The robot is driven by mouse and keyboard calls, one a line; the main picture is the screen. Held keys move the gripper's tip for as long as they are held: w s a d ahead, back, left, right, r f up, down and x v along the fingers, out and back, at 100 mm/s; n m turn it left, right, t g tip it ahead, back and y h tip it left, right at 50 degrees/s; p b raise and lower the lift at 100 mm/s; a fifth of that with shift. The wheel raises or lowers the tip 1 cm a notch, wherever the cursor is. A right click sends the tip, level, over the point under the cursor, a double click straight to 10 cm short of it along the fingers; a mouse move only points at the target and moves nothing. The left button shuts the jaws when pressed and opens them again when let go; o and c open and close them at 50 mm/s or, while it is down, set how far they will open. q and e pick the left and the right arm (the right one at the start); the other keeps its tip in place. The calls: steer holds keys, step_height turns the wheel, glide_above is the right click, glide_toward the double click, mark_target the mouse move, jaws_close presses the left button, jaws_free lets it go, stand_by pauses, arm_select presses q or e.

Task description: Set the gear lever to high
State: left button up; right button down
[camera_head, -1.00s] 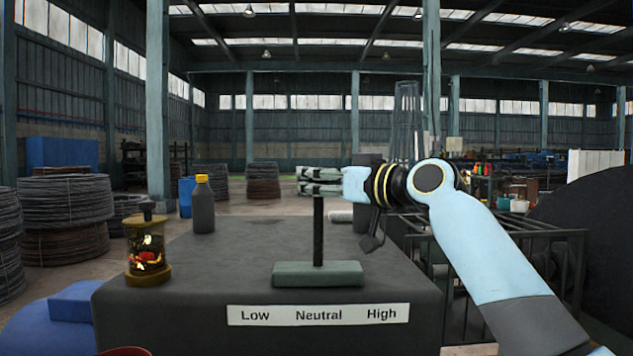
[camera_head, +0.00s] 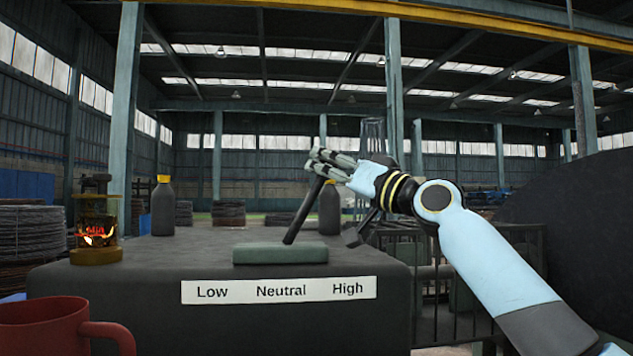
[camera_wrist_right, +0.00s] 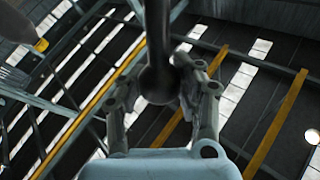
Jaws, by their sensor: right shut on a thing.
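The gear lever (camera_head: 303,217) is a dark rod rising from a grey-green base block (camera_head: 280,254) on the dark console. It leans to the right, towards the High side. A white label plate (camera_head: 233,293) on the console front reads Low, Neutral, High from left to right. My right gripper (camera_head: 325,166) is shut on the upper end of the lever, coming in from the right. In the right wrist view, the dark lever (camera_wrist_right: 158,40) and a rounded part of it lie between the two fingers. My left gripper is not in view.
A lantern (camera_head: 97,256) with a glowing inside and a dark bottle with a yellow cap (camera_head: 163,207) stand left of the lever. Another dark bottle (camera_head: 330,212) stands behind my right gripper. A red mug (camera_head: 45,325) is at the lower left. A railing is on the right.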

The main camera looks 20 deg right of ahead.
steer(key=shift+f, duration=0.4)
steer(key=c, duration=1.3)
jaws_free()
steer(key=o, duration=0.4)
steer(key=shift+s+d+r, duration=0.15)
steer(key=shift+s+d, duration=0.15)
steer(key=shift+d, duration=0.05)
steer(key=shift+o, duration=0.2)
steer(key=shift+w+a, duration=0.1)
steer(key=v, duration=1.2)
